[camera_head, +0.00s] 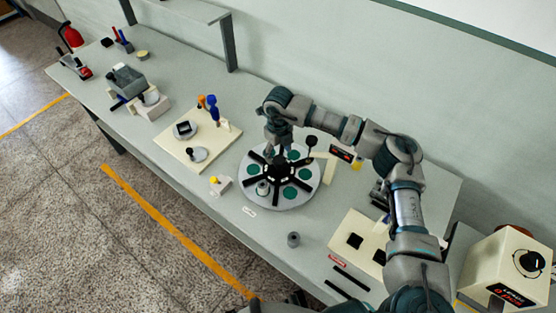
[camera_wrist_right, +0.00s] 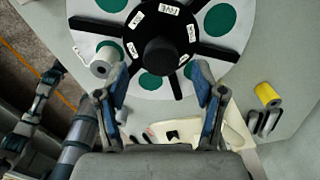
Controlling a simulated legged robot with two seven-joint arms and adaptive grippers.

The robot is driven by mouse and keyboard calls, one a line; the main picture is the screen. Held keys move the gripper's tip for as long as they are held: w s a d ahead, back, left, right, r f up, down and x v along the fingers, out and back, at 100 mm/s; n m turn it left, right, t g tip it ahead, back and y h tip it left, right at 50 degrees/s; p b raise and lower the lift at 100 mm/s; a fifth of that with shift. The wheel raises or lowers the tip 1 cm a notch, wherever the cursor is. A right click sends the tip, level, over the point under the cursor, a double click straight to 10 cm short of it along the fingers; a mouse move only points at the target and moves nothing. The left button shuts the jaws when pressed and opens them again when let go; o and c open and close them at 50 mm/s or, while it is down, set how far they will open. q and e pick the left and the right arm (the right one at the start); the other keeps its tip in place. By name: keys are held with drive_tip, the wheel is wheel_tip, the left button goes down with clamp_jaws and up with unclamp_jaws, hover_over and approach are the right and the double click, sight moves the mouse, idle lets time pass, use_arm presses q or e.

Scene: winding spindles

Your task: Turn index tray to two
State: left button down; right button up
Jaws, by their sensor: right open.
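The index tray (camera_head: 247,178) is a round grey disc on the bench with a black hub, black radial bars and green round spots. It also shows in the right wrist view (camera_wrist_right: 233,42), where the hub carries small white labels, too small to read surely. A grey-white spool (camera_head: 262,187) sits on the tray, left of the hub in the wrist view (camera_wrist_right: 104,61). My right gripper (camera_wrist_right: 160,88) is open and empty, its two blue-padded fingers apart, pointing down over the tray near the hub. Contact cannot be told. Part of my left arm (camera_wrist_right: 35,115) shows; its jaws are unclear.
A cream plate (camera_head: 180,150) with fixtures lies left of the tray. A cream box (camera_head: 345,222) with black square openings stands to the right. A small grey cylinder (camera_head: 293,239) stands in front. A yellow spool (camera_wrist_right: 267,95) lies at the right. Bare bench separates these.

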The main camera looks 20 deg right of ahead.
sight(281, 158)
drive_tip(key=f, duration=0.4)
drive_tip(key=shift+d+f, duration=0.15)
drive_tip(key=shift+d, duration=0.25)
drive_tip(key=shift+f, duration=0.3)
drive_tip(key=shift+a+f, duration=0.15)
drive_tip(key=shift+a, duration=0.3)
drive_tip(key=c, duration=0.4)
drive_tip(key=shift+d, duration=0.2)
clamp_jaws()
